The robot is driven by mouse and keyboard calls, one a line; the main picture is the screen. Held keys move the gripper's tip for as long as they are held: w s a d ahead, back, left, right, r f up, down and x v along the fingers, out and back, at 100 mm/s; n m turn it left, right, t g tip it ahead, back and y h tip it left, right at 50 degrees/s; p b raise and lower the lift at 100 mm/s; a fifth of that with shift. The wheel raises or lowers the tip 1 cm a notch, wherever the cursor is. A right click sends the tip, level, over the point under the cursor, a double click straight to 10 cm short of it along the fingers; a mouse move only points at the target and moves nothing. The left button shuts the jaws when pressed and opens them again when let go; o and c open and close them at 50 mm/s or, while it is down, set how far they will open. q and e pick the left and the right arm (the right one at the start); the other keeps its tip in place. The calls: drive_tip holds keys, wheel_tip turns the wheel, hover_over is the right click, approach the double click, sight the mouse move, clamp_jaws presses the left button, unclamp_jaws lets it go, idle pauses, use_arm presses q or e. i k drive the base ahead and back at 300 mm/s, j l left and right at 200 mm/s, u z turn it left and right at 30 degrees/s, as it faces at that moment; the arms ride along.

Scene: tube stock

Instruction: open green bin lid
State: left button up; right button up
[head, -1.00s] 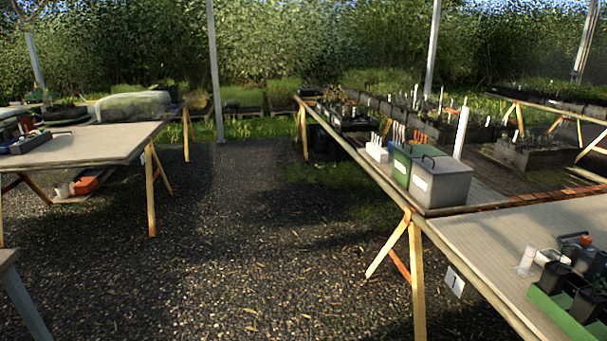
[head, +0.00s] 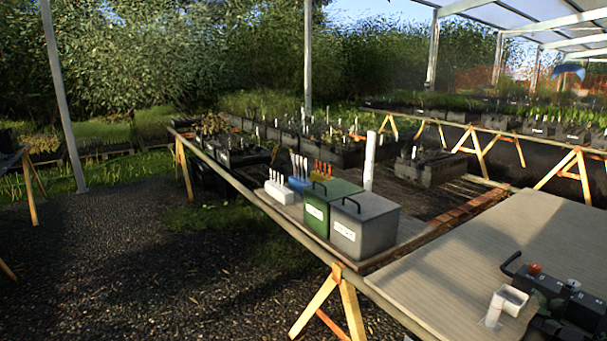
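The green bin (head: 317,222) stands on the long wooden bench, with a white label on its front and a dark handle on its closed lid (head: 333,188). A grey bin (head: 361,239) stands close beside it on the right, also labelled and closed, and hides part of its side. Neither of my grippers is in the head view.
A white block with white tags (head: 279,192), a blue holder (head: 299,184) and a white upright tube (head: 369,161) stand near the bins. A pale tabletop (head: 480,262) with dark equipment (head: 567,304) is at right. Gravel floor (head: 150,270) lies open at left.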

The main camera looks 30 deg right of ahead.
sight(331, 191)
drive_tip(key=i+j+z, duration=0.1)
drive_tip(key=i+z, duration=0.15)
drive_tip(key=i, duration=0.25)
drive_tip(key=i+j+z, duration=0.25)
drive_tip(key=i, duration=0.3)
drive_tip(key=i+j+z, duration=0.15)
drive_tip(key=i+z, duration=0.25)
drive_tip(key=i+j+z, duration=0.2)
drive_tip(key=z, duration=0.25)
drive_tip(key=i+j+z, duration=0.25)
drive_tip(key=j+z, duration=0.15)
drive_tip(key=i+j+z, duration=0.2)
drive_tip(key=j+z, duration=0.2)
drive_tip(key=i+j+z, duration=0.1)
drive_tip(key=j+z, duration=0.3)
